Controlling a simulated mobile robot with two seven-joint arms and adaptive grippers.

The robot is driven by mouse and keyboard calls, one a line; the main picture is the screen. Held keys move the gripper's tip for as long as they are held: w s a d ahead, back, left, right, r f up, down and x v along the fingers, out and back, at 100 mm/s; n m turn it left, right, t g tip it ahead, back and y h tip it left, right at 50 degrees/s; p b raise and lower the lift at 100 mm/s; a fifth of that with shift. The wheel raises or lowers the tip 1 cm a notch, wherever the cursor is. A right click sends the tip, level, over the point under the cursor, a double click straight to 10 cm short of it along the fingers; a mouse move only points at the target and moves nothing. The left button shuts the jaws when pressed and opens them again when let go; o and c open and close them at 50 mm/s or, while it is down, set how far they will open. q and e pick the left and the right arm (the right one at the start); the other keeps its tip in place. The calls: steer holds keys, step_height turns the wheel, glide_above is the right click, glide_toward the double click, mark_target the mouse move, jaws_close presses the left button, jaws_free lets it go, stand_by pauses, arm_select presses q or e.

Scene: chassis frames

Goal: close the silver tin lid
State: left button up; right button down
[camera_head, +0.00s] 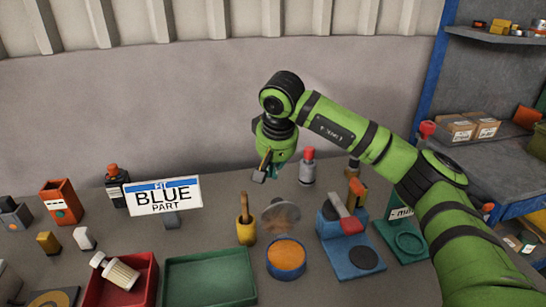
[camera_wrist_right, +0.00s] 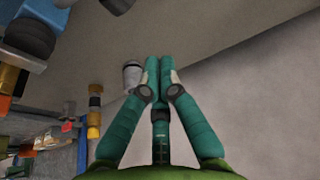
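A round blue tin (camera_head: 286,271) with orange contents stands on the table in the head view. Its silver lid (camera_head: 281,212) is raised at the tin's back edge, so the tin is open. My right gripper (camera_head: 266,170) is above and behind the lid, apart from it. In the right wrist view, the two teal fingers (camera_wrist_right: 159,66) lie close together with nothing visible between them. The lid and tin cannot be made out in that view. My left gripper is not in view.
A yellow pot with a wooden handle (camera_head: 246,230) stands left of the tin, and a blue stand with a red-ended lever (camera_head: 346,240) right of it. A red-capped bottle (camera_head: 307,168) is near the gripper. Green (camera_head: 210,278) and red (camera_head: 148,277) trays lie at front left.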

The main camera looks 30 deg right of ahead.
mark_target(279, 213)
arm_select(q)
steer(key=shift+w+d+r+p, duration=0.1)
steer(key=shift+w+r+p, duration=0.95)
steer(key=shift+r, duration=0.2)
arm_select(e)
steer(key=f, duration=0.1)
steer(key=s+f, duration=0.2)
steer(key=f, duration=0.1)
steer(key=shift+s+a, duration=0.15)
steer(key=shift+a, duration=0.2)
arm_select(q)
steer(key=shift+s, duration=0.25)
